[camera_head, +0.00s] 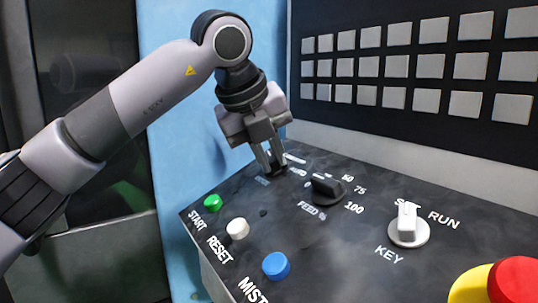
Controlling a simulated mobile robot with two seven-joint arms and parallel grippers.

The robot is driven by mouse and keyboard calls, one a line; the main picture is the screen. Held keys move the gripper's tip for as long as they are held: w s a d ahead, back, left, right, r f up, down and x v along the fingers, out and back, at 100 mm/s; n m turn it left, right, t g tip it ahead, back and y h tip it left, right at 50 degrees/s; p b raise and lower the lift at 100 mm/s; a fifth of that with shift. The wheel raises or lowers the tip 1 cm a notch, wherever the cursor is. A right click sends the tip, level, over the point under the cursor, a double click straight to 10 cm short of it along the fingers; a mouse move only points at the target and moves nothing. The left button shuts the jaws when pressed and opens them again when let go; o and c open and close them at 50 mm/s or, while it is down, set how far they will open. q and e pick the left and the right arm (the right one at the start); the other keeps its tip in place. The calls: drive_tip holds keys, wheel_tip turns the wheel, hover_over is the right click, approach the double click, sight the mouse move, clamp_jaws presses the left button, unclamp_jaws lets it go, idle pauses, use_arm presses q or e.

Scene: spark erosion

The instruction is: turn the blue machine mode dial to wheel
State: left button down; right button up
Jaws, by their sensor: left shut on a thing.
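My left gripper (269,163) reaches down to the sloping dark panel (300,250) of the blue machine (185,120). Its fingers are shut on a small dark knob at the far left of the panel, which I take to be the mode dial (273,171). The fingers cover most of the knob, so which way it points cannot be told. White lettering around it is partly hidden and too small to read. My right gripper is out of view.
A black feed dial (328,190) stands just right of the fingers. Nearer are green start (212,203), white reset (238,228) and blue mist (276,266) buttons. A white key switch (407,226) and red stop button (515,280) are at right. A keypad (415,67) rises behind.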

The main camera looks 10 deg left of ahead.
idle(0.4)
use_arm(q)
drive_tip(key=c, duration=1.1)
unclamp_jaws()
drive_tip(key=v, duration=0.7)
drive_tip(key=shift+r, duration=0.1)
